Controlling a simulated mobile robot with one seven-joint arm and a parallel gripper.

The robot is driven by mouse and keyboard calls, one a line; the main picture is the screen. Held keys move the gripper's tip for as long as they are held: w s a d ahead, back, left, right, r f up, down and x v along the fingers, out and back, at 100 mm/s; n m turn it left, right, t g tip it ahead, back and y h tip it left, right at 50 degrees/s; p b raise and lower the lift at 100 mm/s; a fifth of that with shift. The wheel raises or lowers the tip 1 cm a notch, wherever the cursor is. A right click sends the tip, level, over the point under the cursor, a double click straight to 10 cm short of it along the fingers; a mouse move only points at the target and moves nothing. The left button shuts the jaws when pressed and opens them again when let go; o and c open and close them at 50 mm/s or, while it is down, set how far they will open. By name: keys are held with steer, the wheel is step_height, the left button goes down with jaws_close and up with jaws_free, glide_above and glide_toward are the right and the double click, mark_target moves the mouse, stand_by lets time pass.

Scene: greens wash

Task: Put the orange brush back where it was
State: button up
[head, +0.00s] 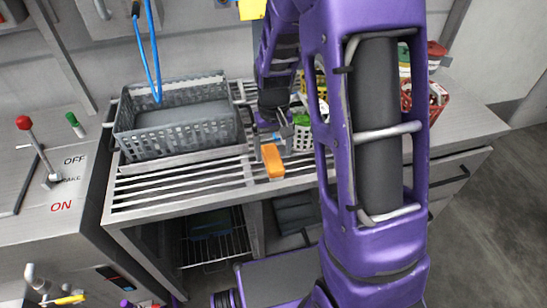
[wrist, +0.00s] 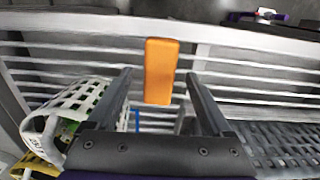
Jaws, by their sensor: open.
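The orange brush (head: 272,161) lies on the slatted metal rack (head: 160,187) near its front edge, just right of the large grey basket. In the wrist view the orange brush (wrist: 161,70) sits between and ahead of my two open fingers, its long side running along them. My gripper (wrist: 158,78) is open and empty, and I see no finger touching the brush. In the head view my gripper (head: 266,138) is just behind the brush, partly hidden by my arm.
A grey basket (head: 183,149) stands left on the rack; its edge shows right in the wrist view. A white basket (wrist: 68,103) with greens is close to the left finger. A red basket (head: 436,103) stands farther right. Slats left of the brush are bare.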

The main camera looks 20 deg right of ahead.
mark_target(273, 158)
step_height(273, 158, up, 8)
steer(key=shift+p, duration=0.4)
steer(key=shift+w, duration=0.15)
